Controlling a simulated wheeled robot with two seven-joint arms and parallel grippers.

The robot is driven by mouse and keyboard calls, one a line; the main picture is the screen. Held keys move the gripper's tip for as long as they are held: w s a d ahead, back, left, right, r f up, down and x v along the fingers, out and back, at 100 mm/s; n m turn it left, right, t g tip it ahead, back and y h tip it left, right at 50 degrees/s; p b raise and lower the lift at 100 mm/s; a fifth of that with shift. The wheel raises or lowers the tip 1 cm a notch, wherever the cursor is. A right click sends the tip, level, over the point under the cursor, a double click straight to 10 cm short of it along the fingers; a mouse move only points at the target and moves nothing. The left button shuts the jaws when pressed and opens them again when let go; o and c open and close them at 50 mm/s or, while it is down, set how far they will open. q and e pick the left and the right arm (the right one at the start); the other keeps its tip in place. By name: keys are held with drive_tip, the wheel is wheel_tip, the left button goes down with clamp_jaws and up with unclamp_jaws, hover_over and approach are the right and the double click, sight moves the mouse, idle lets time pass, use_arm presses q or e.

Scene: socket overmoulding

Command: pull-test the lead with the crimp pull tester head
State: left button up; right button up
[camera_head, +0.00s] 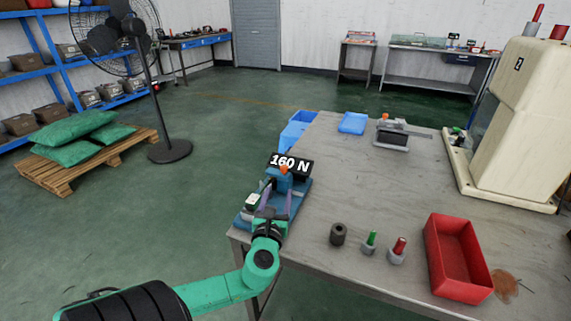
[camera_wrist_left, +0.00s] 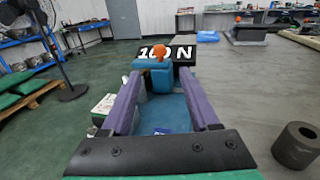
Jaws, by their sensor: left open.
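The crimp pull tester (camera_head: 301,190) is a blue device at the near left corner of the table. A small white and green part (camera_head: 253,201) sits at the tester's left side. I cannot make out the lead. My right gripper is not in view.
On the grey table (camera_head: 335,180) stand a dark hollow cylinder (camera_head: 338,236), a green-topped part (camera_head: 370,243), a red-topped part (camera_head: 398,252) and a red bin (camera_head: 435,240). A blue tray (camera_head: 352,123), an orange-knobbed device (camera_head: 392,141) and a cream machine (camera_head: 515,130) are farther back. The table's middle is clear.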

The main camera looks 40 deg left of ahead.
sight(283, 171)
use_arm(q)
drive_tip(key=x, duration=0.3)
drive_tip(key=shift+w+a+r, duration=0.1)
drive_tip(key=shift+w+r, duration=0.1)
drive_tip(key=shift+r, duration=0.2)
drive_tip(key=x, duration=0.8)
drive_tip(key=shift+w+a+f+b, duration=0.1)
drive_tip(key=shift+a+f+b, duration=0.1)
drive_tip(key=shift+f+b, duration=0.15)
drive_tip(key=shift+w+a+r, duration=0.1)
drive_tip(key=shift+w+a, duration=0.1)
drive_tip(key=shift+w, duration=0.2)
clamp_jaws()
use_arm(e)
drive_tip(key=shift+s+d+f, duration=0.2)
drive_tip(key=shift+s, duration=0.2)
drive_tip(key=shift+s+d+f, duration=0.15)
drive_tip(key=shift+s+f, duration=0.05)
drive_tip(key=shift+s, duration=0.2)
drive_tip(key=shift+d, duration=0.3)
